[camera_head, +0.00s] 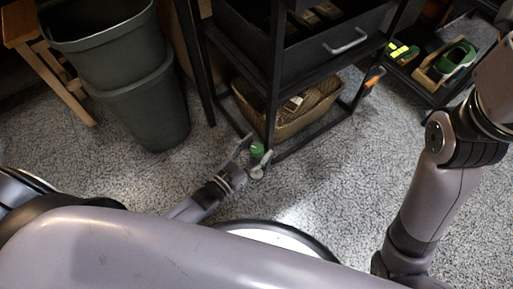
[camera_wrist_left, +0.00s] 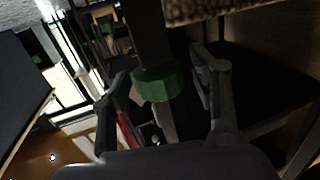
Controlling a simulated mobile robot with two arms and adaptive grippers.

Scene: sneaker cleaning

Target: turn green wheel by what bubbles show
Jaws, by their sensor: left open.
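The green wheel (camera_head: 257,149) is small and sits low by the front leg of the black shelf unit, near the floor. It also shows in the left wrist view (camera_wrist_left: 158,84) as a short green cylinder. My left gripper (camera_head: 253,155) reaches down to it. In the left wrist view its two fingers stand apart, one on each side of the wheel, with visible gaps beside it. I cannot tell how far the wheel lies beyond the fingertips. No bubbles can be made out. My right arm shows at the right, but its gripper is out of view.
The black shelf unit (camera_head: 277,85) rises just behind the wheel, with a wicker basket (camera_head: 305,112) on its bottom shelf. Grey-green bins (camera_head: 145,110) and a wooden stool (camera_head: 50,65) stand at the left. A low rack (camera_head: 432,88) is at the right. The speckled floor (camera_head: 345,165) between is clear.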

